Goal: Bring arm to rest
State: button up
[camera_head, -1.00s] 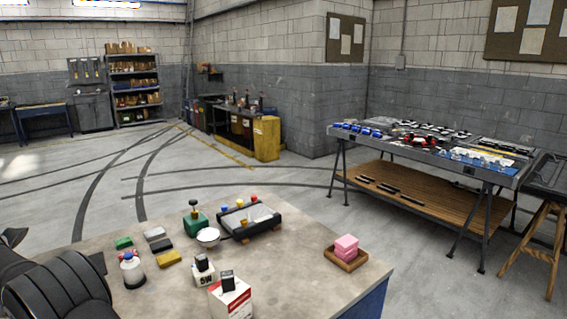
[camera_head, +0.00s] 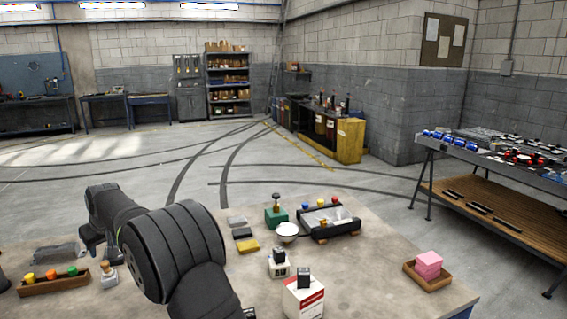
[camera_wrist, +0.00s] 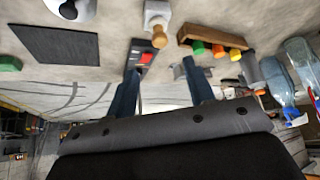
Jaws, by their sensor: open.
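My arm (camera_head: 170,245) rises from the bottom of the head view and bends left over the workbench (camera_head: 380,270). Its far end is above the bench's left part, and the jaws are hard to make out there. In the wrist view my gripper (camera_wrist: 162,78) shows two dark blue fingers spread apart, with nothing held between them. The wrist picture is tilted so that the bench top lies along its upper part. The fingers are apart from the things on the bench as far as I can see.
A wooden tray with coloured pegs (camera_head: 52,284) and a small bottle (camera_head: 108,275) stand near the arm. The wrist view shows a dark mat (camera_wrist: 55,44) and clear bottles (camera_wrist: 300,62). White boxes (camera_head: 303,297), a bowl (camera_head: 287,231) and pink blocks (camera_head: 428,263) lie right.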

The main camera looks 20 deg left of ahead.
aim_at(105, 263)
jog(key=x, duration=1.1)
jog(key=shift+a+f, duration=0.1)
jog(key=shift+f, duration=0.25)
notch_tip(105, 263, up, 5)
jog(key=shift+w+f, duration=0.1)
jog(key=w+d+r, duration=0.7)
jog(key=d, duration=0.2)
jog(key=w+d+f+m+t, duration=0.1)
jog(key=w+d+f+m, duration=0.1)
jog(key=w+d, duration=0.3)
jog(key=w+d+f+m+t, duration=0.1)
jog(key=w+d+f+m, duration=0.1)
jog(key=w+d, duration=0.4)
jog(key=d+f, duration=0.1)
jog(key=d, duration=0.4)
jog(key=shift+w+d+f+m+h, duration=0.2)
jog(key=shift+w+m+h, duration=0.1)
jog(key=shift+h, duration=0.1)
jog(key=shift+r, duration=0.15)
